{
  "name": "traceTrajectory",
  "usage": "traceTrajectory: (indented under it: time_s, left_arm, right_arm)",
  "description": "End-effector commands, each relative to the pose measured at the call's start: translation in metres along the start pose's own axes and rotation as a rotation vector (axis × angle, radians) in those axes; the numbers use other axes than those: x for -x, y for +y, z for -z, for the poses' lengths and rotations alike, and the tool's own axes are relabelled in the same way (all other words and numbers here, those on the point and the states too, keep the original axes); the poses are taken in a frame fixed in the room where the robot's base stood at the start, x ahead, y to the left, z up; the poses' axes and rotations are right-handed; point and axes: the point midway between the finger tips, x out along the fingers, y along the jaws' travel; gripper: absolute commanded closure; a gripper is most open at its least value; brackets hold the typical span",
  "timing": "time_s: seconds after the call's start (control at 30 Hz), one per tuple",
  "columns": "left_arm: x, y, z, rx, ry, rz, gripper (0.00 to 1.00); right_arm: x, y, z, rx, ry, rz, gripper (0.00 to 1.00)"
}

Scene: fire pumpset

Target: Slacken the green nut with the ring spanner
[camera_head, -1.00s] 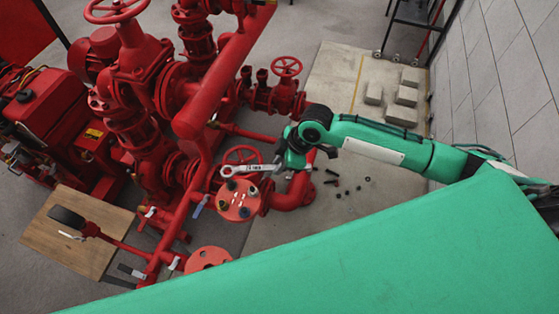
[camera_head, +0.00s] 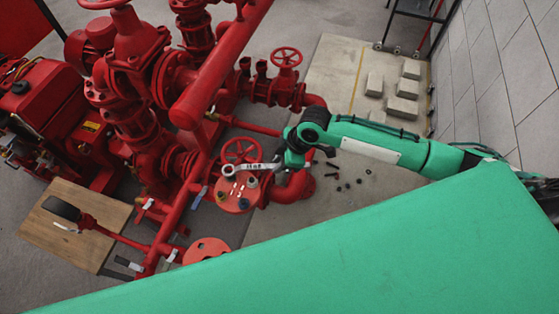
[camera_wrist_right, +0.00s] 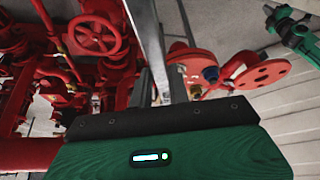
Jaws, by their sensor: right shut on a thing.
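The grey ring spanner (camera_head: 254,167) is held out level to the left by my right gripper (camera_head: 283,158), which is shut on it. Its ring end overlaps the far edge of the red flange (camera_head: 238,191). Several small coloured nuts sit on this flange. I cannot make out the green nut; the ring covers the spot where a dark nut showed earlier. I cannot tell whether the ring is around a nut or above it. In the right wrist view the flange (camera_wrist_right: 178,55) shows beyond the gripper, with a blue nut (camera_wrist_right: 210,74). My left gripper is out of view.
A red handwheel (camera_head: 240,151) stands just behind the flange, with red pipework to the left. A second red flange (camera_head: 206,250) is nearer. Dark small parts (camera_head: 347,186) lie on the floor, and pale blocks (camera_head: 403,88) stand farther back.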

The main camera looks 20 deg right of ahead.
Motion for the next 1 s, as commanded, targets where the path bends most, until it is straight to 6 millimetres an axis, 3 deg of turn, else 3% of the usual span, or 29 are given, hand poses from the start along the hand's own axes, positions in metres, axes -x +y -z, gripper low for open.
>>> traceTrajectory:
  time_s: [1.0]
  left_arm:
    - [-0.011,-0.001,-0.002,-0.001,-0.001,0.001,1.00]
  right_arm:
    - [-0.020,0.000,-0.009,0.001,0.001,0.000,1.00]
